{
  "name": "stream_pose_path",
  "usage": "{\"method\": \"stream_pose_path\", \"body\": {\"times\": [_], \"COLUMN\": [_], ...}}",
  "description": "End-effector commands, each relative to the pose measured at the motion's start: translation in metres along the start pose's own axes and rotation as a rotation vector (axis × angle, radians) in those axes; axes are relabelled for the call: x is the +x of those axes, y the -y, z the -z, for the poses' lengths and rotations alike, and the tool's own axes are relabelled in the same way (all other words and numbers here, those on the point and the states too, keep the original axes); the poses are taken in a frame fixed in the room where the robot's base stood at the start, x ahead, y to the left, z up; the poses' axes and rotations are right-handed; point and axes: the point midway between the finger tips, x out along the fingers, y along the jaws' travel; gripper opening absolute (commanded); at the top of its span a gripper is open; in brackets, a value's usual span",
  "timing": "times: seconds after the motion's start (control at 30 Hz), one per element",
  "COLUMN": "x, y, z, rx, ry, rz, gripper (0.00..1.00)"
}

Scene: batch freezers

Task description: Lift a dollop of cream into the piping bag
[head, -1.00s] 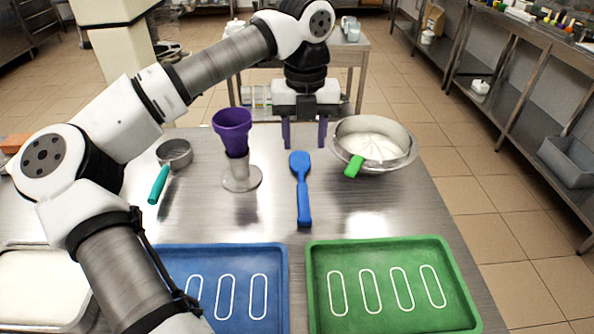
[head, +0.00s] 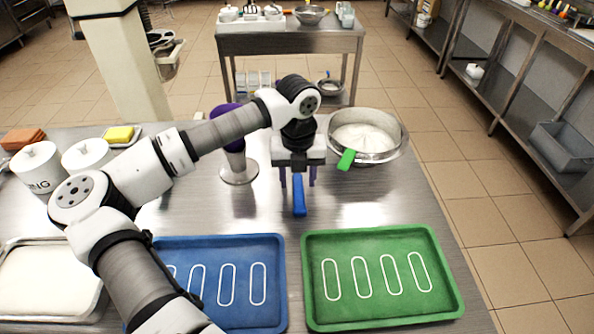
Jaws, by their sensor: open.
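My gripper (head: 298,178) points down with its purple fingers open, one on each side of the blue spatula (head: 299,197). The spatula's handle end shows below the gripper; the rest of it is hidden behind my gripper. I cannot tell if the fingers touch it. The metal bowl (head: 393,151) stands right of the gripper with white cream (head: 365,136) inside and a green-handled tool (head: 349,158) at its front rim. The purple piping bag (head: 235,146) stands upright in a metal stand (head: 239,174) left of the gripper, partly hidden by my arm.
A blue tray (head: 277,287) and a green tray (head: 452,287), both with white oval outlines, lie at the front. A white-filled pan (head: 50,318) is at front left. White canisters (head: 84,155) stand at back left. Table between bowl and green tray is clear.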

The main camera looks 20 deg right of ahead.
Motion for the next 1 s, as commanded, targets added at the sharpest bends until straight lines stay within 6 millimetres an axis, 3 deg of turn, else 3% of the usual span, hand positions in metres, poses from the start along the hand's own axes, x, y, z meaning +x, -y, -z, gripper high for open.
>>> {"method": "stream_pose_path", "body": {"times": [0.27,0.63,0.87,1.0], "x": [0.004,0.004,0.003,-0.008], "y": [0.0,0.0,0.0,0.0], "z": [0.0,0.0,0.0,-0.001], "rx": [0.0,0.0,0.0,-0.001], "ry": [0.001,0.001,0.001,0.005], "rz": [-0.001,0.0,0.0,-0.002], "gripper": [0.47,0.0,0.0,0.0]}}
